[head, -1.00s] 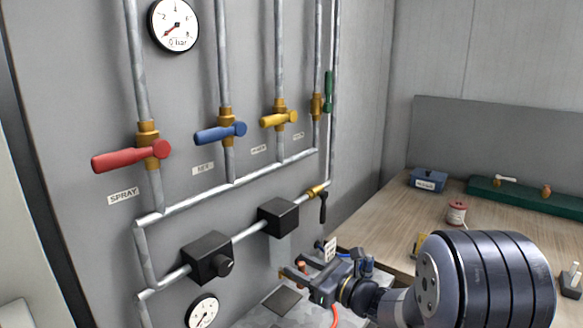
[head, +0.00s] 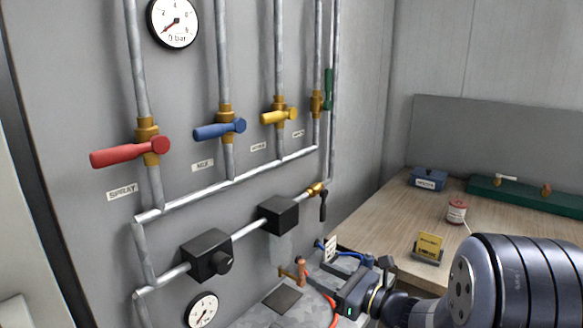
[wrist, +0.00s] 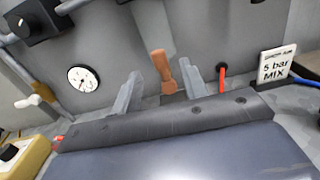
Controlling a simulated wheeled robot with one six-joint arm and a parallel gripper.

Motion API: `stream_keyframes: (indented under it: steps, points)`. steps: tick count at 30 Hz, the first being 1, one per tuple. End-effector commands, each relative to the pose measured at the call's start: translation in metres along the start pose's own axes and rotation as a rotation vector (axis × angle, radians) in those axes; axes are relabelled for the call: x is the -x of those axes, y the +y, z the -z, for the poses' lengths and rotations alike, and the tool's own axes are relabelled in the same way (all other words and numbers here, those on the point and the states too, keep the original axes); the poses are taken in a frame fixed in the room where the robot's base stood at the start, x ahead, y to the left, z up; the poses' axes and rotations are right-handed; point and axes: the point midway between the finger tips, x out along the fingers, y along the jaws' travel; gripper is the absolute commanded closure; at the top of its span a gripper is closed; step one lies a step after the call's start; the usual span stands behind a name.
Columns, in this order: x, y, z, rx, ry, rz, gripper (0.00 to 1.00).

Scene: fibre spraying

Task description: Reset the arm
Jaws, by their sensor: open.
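My gripper (head: 320,281) is low in the middle of the head view, in front of the lower pipe panel (head: 70,130). In the wrist view its two grey fingers (wrist: 159,72) stand apart with nothing held between them. A copper-coloured fitting (head: 301,270) on a brass stub is just left of the fingertips in the head view. In the wrist view the fitting (wrist: 164,74) shows between the fingers, beyond them. How large the gap to it is I cannot tell exactly. My arm reaches in from the lower right.
Red (head: 130,153), blue (head: 220,130), yellow (head: 279,116) and green (head: 329,90) valve handles are on the panel. Black boxes (head: 207,257) and gauges (head: 173,22) are there too. A wooden bench (head: 395,225) at right carries a yellow card (head: 429,246) and a spool (head: 457,212).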

Motion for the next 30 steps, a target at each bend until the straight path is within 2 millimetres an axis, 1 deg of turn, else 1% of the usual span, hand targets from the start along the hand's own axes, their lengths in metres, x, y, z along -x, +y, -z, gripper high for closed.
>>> stream_keyframes:
  steps: [1,10,12,19,24,30]
  points:
    - [-0.010,0.001,-0.001,0.000,0.000,-0.005,0.58]
    - [-0.069,0.002,-0.001,0.001,0.000,-0.006,0.58]
    - [-0.064,0.005,0.003,0.071,-0.001,-0.001,0.58]
    - [-0.064,0.011,0.003,0.213,0.000,0.000,0.58]
    - [-0.063,0.013,0.002,0.253,0.000,0.000,0.58]
    - [-0.063,0.013,0.001,0.259,0.000,0.000,0.58]
